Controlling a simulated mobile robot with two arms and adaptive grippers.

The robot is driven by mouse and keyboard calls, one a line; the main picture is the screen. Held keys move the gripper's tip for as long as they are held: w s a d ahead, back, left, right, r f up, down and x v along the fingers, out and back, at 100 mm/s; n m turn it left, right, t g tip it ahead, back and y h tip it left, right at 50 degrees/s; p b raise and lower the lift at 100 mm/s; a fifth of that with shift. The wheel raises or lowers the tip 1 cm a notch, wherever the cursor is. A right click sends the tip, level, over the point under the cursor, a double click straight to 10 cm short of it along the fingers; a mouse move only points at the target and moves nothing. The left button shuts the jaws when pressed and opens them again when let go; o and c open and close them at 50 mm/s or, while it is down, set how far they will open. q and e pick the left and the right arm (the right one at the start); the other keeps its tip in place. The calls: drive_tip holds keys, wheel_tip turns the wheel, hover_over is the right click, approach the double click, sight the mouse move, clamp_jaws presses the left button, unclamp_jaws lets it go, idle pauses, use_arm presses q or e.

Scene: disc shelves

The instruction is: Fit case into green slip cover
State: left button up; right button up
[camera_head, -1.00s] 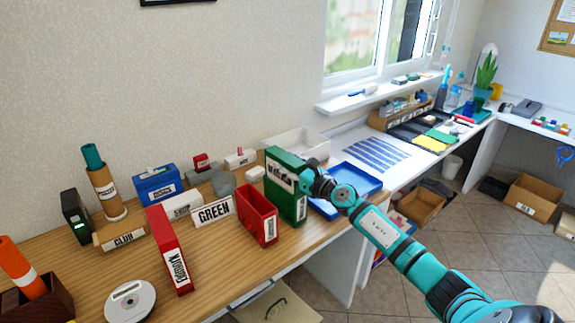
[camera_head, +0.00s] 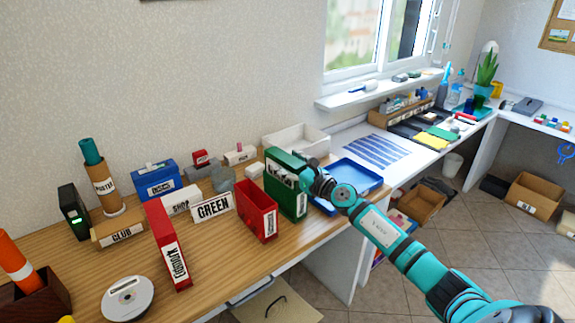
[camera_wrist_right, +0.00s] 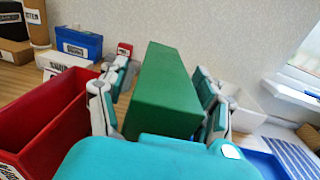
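The green case (camera_head: 290,157) stands upright between the fingers of my right gripper (camera_head: 284,175), which looks shut on it. In the right wrist view the case (camera_wrist_right: 168,95) fills the space between the gripper's two fingers (camera_wrist_right: 165,100). The green slip cover (camera_head: 290,201) stands upright on the wooden desk directly below the case. The case's lower part seems to be inside the cover, but the fingers hide the cover's mouth and the exact depth. My left gripper is not in view.
An open red slip cover (camera_head: 258,211) stands close left of the green cover. A blue tray (camera_head: 357,175) lies to the right, and a white bin (camera_head: 297,143) stands behind.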

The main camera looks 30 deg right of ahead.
drive_tip(key=shift+f, duration=0.15)
drive_tip(key=shift+s, duration=0.25)
drive_tip(key=s+d, duration=0.1)
drive_tip(key=s, duration=1)
drive_tip(key=shift+s+d, duration=0.2)
drive_tip(key=shift+d, duration=0.1)
